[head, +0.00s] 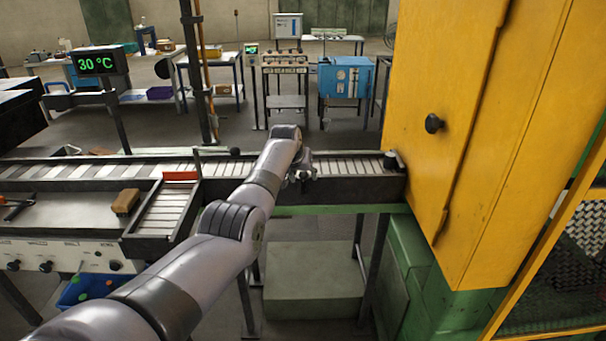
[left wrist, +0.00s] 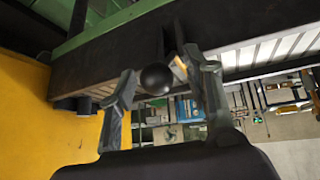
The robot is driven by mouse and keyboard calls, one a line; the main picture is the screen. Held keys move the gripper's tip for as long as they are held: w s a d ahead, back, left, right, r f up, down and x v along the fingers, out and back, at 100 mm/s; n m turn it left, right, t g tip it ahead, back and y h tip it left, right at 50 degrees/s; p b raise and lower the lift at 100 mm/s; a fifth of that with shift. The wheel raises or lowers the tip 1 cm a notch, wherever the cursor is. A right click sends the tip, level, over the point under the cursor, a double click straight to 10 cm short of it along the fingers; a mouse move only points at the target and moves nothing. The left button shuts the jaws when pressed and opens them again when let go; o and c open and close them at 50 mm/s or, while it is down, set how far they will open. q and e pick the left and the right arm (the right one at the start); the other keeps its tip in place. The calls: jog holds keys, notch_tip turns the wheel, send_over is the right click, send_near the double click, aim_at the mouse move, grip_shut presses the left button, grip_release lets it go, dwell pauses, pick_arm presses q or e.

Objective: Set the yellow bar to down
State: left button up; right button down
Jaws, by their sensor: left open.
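My left gripper (head: 302,172) is over the roller conveyor's near side in the head view, and its arm hides part of the conveyor. In the left wrist view the left gripper (left wrist: 163,86) is open, with a black ball knob (left wrist: 156,78) showing between its fingers; contact cannot be told. A small yellow piece (left wrist: 179,69) shows beside the knob, mostly hidden by a finger. It may be part of the yellow bar, but its position cannot be told. My right gripper is not in view.
The roller conveyor (head: 345,167) runs to a tall yellow cabinet (head: 450,110) at the right. A red-orange plate (head: 180,176) stands at a side chute (head: 163,212). Another black ball lever (head: 235,152) is behind the arm. A display (head: 98,63) reads 30 °C.

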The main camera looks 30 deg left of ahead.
pick_arm(q)
jog(key=shift+d, duration=0.1)
jog(key=shift+v, duration=0.9)
jog(key=v, duration=1)
jog(key=shift+s, duration=0.1)
